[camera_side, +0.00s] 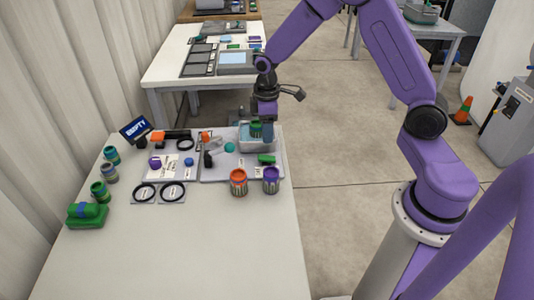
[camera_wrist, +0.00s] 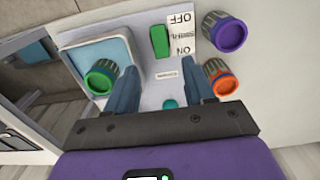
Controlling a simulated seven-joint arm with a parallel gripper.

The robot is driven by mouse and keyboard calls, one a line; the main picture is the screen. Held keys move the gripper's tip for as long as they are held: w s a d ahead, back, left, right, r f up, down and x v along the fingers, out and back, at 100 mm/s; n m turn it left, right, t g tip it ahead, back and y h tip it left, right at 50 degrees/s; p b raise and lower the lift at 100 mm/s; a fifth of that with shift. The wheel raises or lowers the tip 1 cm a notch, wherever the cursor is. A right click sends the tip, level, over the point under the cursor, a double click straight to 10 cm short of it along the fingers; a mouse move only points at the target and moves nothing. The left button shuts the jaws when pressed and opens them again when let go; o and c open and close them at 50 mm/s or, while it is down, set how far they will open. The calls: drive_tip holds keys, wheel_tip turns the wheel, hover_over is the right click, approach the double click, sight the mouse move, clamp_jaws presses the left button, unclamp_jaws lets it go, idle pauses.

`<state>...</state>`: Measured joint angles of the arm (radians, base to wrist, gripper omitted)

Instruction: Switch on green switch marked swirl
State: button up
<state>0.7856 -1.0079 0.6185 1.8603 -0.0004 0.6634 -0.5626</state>
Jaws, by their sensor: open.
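The green switch (camera_wrist: 160,41) sits on a light grey panel (camera_wrist: 163,88). Beside it a white label (camera_wrist: 182,34) reads OFF at one end and ON at the other, with small, hard-to-read text between. I cannot tell which way the switch is set. The switch also shows in the side view (camera_side: 266,158), at the panel's right end. My gripper (camera_wrist: 161,76) is open, with nothing between its fingers. In the wrist view the switch lies beyond the fingertips, slightly above the gap. In the side view my gripper (camera_side: 264,122) hangs above the tote area; its fingertips are hard to make out.
A grey tote (camera_side: 258,148) with a pale blue inside holds a green-topped can (camera_wrist: 100,76). An orange can (camera_wrist: 220,78) and a purple can (camera_wrist: 228,33) stand near the switch. A teal knob (camera_side: 230,147) is on the panel. The white table's front (camera_side: 190,250) is clear.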

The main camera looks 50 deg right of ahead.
sight(267, 158)
wheel_tip(267, 158, down, 10)
drive_tip(key=shift+r, duration=0.15)
idle(0.3)
